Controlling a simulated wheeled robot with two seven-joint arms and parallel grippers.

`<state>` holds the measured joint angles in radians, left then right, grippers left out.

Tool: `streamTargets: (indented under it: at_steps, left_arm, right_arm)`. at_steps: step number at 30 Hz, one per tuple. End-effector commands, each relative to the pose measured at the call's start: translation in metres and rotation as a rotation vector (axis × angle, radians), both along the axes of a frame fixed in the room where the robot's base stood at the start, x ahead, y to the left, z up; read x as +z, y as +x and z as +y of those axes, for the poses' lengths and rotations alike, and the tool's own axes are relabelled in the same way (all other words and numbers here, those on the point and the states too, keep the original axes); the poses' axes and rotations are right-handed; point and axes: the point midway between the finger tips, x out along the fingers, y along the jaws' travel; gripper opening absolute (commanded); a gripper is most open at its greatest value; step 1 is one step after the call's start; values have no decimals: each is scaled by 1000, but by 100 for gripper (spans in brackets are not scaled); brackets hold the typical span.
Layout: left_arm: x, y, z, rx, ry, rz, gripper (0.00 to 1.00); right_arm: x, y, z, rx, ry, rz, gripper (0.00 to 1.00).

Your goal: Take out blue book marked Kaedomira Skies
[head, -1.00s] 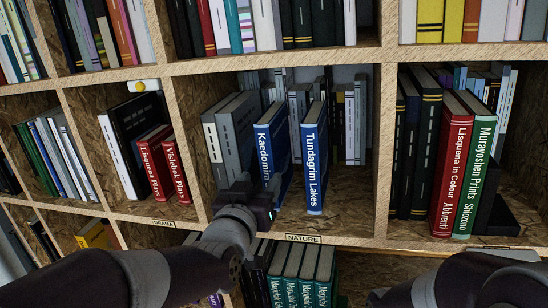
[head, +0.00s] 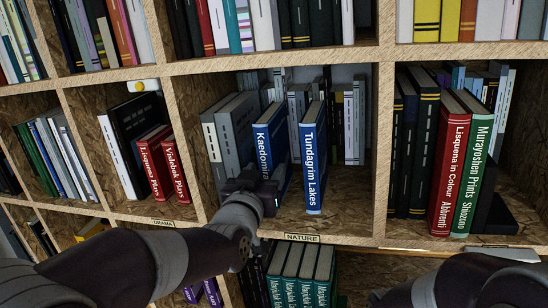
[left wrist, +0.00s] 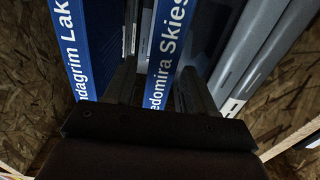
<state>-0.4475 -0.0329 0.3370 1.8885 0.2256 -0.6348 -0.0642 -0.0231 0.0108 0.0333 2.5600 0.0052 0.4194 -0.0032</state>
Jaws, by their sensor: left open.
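The blue book marked Kaedomira (head: 263,145) stands upright in the middle compartment, the lower part of its spine hidden by my gripper. In the left wrist view its spine, ending in "Skies" (left wrist: 168,45), shows between my fingers. My left gripper (head: 268,187) is open at the book's lower front. In the left wrist view the fingers (left wrist: 158,88) lie one on each side of the spine; whether they touch it I cannot tell. My right gripper is out of view; only part of my right arm shows at the lower right.
The blue Tundagrim Lakes book (head: 313,160) stands close on the right, with a gap between. Grey books (head: 236,135) stand on the left. The shelf edge with the NATURE label (head: 303,237) runs below. The shelf floor right of Tundagrim Lakes is clear.

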Motion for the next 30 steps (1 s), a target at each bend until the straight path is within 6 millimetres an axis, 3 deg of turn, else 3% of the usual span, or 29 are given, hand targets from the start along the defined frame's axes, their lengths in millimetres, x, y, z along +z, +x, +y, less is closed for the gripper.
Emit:
streamTargets:
  at_steps: [18, 28, 29, 30]
  left_arm:
    - [-1, 20, -6, 1, 0, 1, 55]
    - [0, 22, -7, 1, 0, 1, 55]
    - [0, 22, -7, 1, 0, 1, 52]
    - [0, 22, -7, 1, 0, 1, 39]
  right_arm:
    - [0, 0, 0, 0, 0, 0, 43]
    - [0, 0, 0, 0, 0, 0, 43]
    - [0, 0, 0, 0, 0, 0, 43]
    - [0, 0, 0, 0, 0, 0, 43]
